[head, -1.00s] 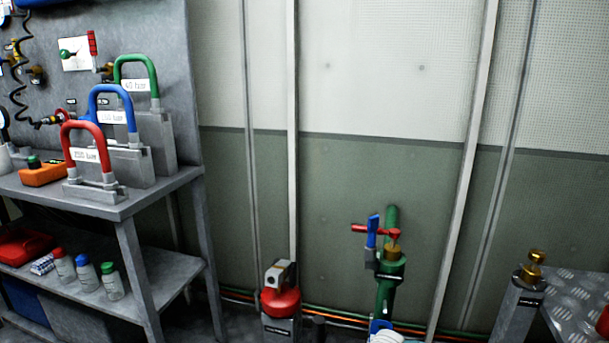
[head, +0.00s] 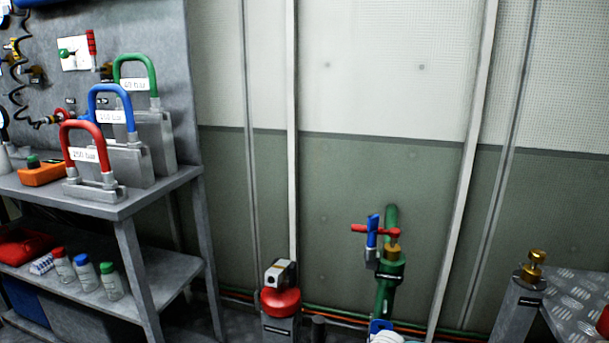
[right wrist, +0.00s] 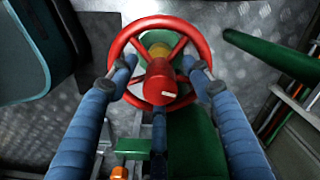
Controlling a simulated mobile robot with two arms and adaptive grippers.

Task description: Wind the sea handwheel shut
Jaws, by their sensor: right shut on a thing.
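A red handwheel (right wrist: 132,38) with spokes and a red hub fills the upper middle of the right wrist view. It has a small white mark on its hub, and a yellowish part and green piping show behind it. My right gripper (right wrist: 158,78) has its two blue padded fingers on the left and right sides of the rim, shut on the wheel. I cannot read a label on this wheel. My left gripper is in neither current view, and the head view shows neither gripper.
In the head view, a green pipe (head: 385,295) carries a red-handled valve and a blue lever (head: 372,231). A red-topped post (head: 281,301) stands left of it. A brass-topped post (head: 533,266) and tread plate (head: 580,297) are right.

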